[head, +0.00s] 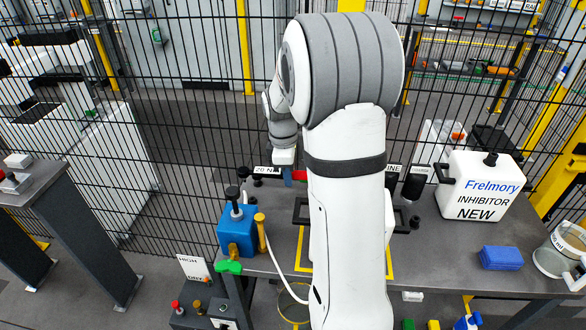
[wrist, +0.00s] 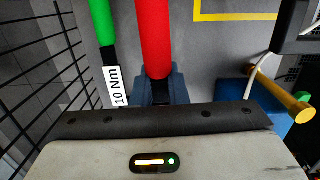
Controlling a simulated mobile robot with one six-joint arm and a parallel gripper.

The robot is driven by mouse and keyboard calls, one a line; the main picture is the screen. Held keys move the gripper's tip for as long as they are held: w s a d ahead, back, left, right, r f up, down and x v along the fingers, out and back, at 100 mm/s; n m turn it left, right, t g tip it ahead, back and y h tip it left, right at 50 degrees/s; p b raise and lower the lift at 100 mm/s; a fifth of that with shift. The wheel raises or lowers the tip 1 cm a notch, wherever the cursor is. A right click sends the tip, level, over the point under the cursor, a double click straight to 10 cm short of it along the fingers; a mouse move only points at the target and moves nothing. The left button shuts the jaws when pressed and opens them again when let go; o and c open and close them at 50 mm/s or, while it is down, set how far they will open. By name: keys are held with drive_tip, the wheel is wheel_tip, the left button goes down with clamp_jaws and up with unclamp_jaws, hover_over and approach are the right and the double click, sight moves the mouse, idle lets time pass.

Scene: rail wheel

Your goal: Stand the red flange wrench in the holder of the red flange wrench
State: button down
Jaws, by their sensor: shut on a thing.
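The red flange wrench (wrist: 154,40) shows in the wrist view as a thick red handle running up from between my gripper's (wrist: 161,88) blue-grey jaws, which are shut on it. Its far end is cut off by the picture's top edge. In the head view a small piece of red (head: 299,175) shows below my wrist, beside the bluish jaws; my arm hides most of this area. A sign reading "20 N" (head: 267,170) stands just left of my gripper. I cannot make out the red wrench's holder, or whether the wrench touches it.
A green handle (wrist: 103,22) stands close left of the red one, with a "10 Nm" label (wrist: 115,86). A mesh fence (wrist: 40,70) is at the left. A blue container (head: 238,229) and white inhibitor canister (head: 480,185) stand on the grey bench (head: 440,240).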

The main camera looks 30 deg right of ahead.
sight(294, 194)
drive_tip(key=shift+s+d+f, duration=0.15)
drive_tip(key=shift+s+d, duration=0.2)
drive_tip(key=shift+s, duration=0.2)
drive_tip(key=shift+d, duration=0.15)
drive_tip(key=shift+f, duration=0.1)
drive_tip(key=shift+f+b, duration=1.6)
drive_tip(key=shift+f, duration=0.85)
drive_tip(key=shift+f+b, duration=0.45)
drive_tip(key=shift+f, duration=0.4)
drive_tip(key=c, duration=1.3)
unclamp_jaws()
drive_tip(key=shift+s, duration=0.1)
drive_tip(key=shift+c, duration=0.2)
drive_tip(key=shift+r, duration=0.1)
